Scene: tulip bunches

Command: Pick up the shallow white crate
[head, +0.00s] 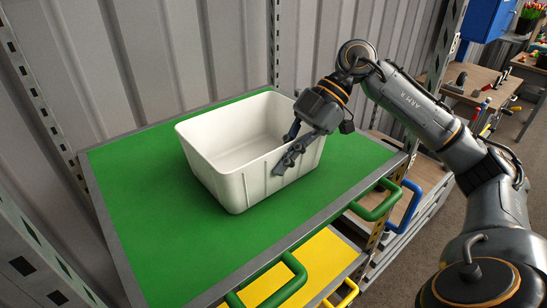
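The white crate (221,184) is an open, empty rectangular tub with rounded corners. It stands upright on the green shelf top (140,230). My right gripper (287,146) is at the crate's right end, tilted down toward its rim. Its two dark fingers are apart, one near the rim and the other in front of the outer wall. I cannot tell whether either finger touches the crate. My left gripper is not in view.
The green shelf has grey metal edges and green handles (378,202) in front. A yellow shelf (310,268) lies below. Corrugated metal wall and perforated posts close off the back and left. A workbench with tools (475,85) stands at the right. Green surface left of the crate is clear.

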